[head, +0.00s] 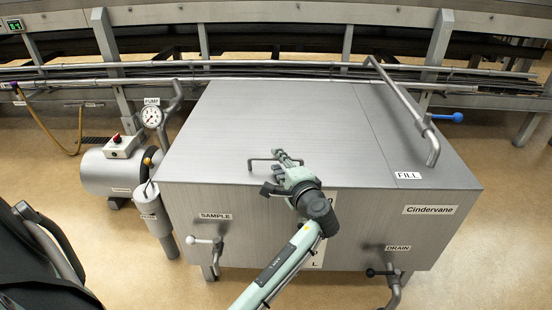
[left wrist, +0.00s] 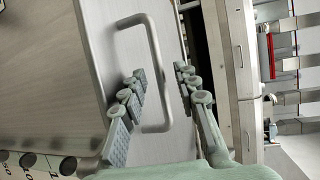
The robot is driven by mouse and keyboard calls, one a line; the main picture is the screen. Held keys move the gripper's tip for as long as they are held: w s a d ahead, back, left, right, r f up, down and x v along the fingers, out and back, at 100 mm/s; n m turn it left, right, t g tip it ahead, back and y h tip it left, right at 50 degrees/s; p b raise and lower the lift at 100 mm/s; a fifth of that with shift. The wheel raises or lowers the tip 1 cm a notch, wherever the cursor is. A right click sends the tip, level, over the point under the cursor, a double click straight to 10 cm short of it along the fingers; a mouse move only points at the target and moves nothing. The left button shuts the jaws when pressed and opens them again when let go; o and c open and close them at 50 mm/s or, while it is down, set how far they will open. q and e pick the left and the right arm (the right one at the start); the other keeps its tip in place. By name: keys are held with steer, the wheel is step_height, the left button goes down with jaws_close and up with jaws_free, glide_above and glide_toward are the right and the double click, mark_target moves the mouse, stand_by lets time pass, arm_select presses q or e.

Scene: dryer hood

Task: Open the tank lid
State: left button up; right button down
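The grey metal tank (head: 270,215) stands in the middle of the head view. Its flat lid (head: 270,115) is down, with a seam along its right side. A bar handle (head: 262,160) is at the lid's front edge. My left gripper (head: 275,172) is at this handle, partly covering its right end. In the left wrist view my left gripper (left wrist: 160,75) is open, and the handle (left wrist: 154,60) shows between its spread fingers, with no clear contact. How deep the handle sits between them I cannot tell. My right gripper is not in view.
A bent fill pipe (head: 405,105) rises over the tank's right side. A pressure gauge (head: 152,116) and pump (head: 115,170) stand at left. Sample (head: 205,240) and drain (head: 385,271) valves stick out in front. Pipes (head: 250,83) run behind. Floor is clear at right.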

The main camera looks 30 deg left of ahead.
arm_select(q)
steer(key=shift+x, duration=1.25)
jaws_close()
